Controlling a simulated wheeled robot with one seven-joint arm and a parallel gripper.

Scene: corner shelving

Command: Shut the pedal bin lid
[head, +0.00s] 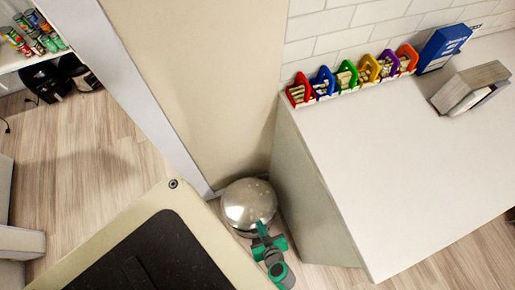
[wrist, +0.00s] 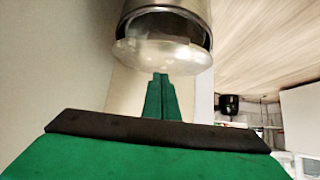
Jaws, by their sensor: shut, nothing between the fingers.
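The pedal bin (head: 238,231) is a round silver bin on the floor, in the corner between the beige wall panel and the white counter. Its shiny domed lid (head: 248,202) shows from above in the head view. In the wrist view the bin body (wrist: 180,8) is at the top and the lid (wrist: 162,54) lies below it, with a dark curved gap between them, so the lid looks partly open. My green gripper (head: 261,230) is at the lid's near edge. Its fingers (wrist: 160,82) are together and empty, their tips at or very near the lid; contact is unclear.
The white counter (head: 400,150) stands close on the right, its side panel beside the bin. Colored holders (head: 350,75), a blue box (head: 443,48) and a grey-and-white block (head: 470,88) are on it. The beige wall panel (head: 205,80) rises behind. Open wooden floor (head: 90,150) lies left.

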